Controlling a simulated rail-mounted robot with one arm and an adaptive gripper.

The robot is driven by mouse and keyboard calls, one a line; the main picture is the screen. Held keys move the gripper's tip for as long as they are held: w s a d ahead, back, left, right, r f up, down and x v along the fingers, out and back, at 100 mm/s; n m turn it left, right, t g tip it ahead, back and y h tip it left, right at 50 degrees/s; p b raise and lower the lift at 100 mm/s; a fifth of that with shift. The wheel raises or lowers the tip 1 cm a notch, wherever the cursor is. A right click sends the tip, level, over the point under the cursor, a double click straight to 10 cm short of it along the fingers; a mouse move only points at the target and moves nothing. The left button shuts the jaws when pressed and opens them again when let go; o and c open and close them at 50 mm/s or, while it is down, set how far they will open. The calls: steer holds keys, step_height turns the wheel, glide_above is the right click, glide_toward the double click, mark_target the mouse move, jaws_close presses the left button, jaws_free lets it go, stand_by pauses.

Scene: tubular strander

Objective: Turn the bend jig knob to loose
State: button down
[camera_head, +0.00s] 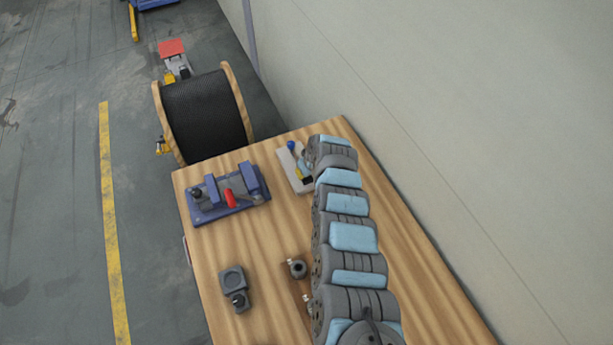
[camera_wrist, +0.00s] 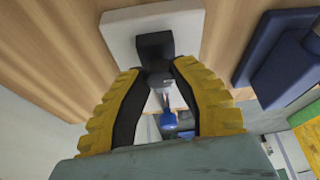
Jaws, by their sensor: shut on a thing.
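The bend jig appears to be the pale plate (camera_head: 284,168) at the far end of the wooden table, with a dark block (camera_wrist: 155,44) and a blue ball-ended part (camera_head: 291,145). In the wrist view the plate (camera_wrist: 190,27) lies beyond my fingertips, and the blue part (camera_wrist: 168,121) shows between the fingers. My gripper (camera_wrist: 158,75) has yellow fingers with black pads. It is shut on a small dark knob at the block, partly covered by the fingertips. Any loose or tight marking is not readable. In the head view my arm hides part of the jig.
A blue fixture (camera_head: 205,212) with a red lever (camera_head: 229,198) stands left of the jig. A black cable reel (camera_head: 203,115) stands beyond the table; a wall (camera_head: 450,120) runs along the right.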

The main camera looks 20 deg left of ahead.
steer(key=shift+f+n+b, duration=0.15)
steer(key=shift+n+b, duration=0.45)
steer(key=shift+b, duration=0.2)
steer(key=shift+g, duration=0.4)
steer(key=c, duration=0.8)
jaws_free()
steer(key=shift+d+r, duration=0.1)
steer(key=shift+r, duration=0.15)
steer(key=shift+v, duration=5.9)
steer(key=shift+d+f, duration=0.1)
steer(key=shift+d, duration=0.05)
